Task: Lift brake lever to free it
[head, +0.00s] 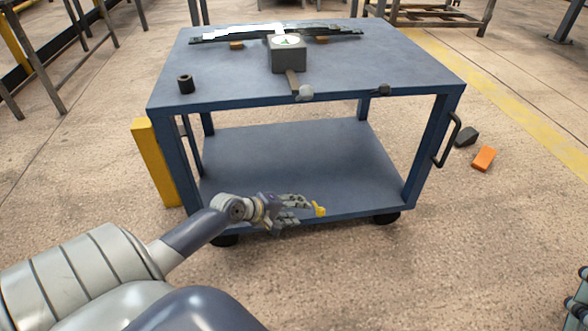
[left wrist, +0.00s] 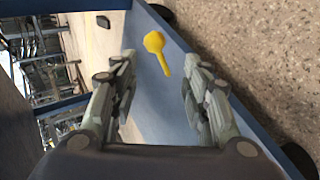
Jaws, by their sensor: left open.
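The yellow brake lever (head: 319,209) is at the front edge of the blue cart's lower shelf (head: 300,165). My left gripper (head: 302,210) is open just left of the lever in the head view. In the left wrist view the lever (left wrist: 154,45) shows a round yellow head and a thin stem, lying ahead between the two open fingers (left wrist: 158,70). I see no clear contact between fingers and lever. A small grey part at the lower right edge of the head view looks like my right gripper (head: 577,300), mostly cut off.
The cart top (head: 400,75) carries a dark leaf spring (head: 340,31), a grey box (head: 287,58) and a black cylinder (head: 185,84). A black caster (head: 386,218) is below. An orange block (head: 484,158) and a dark wedge (head: 466,137) lie on the floor at right.

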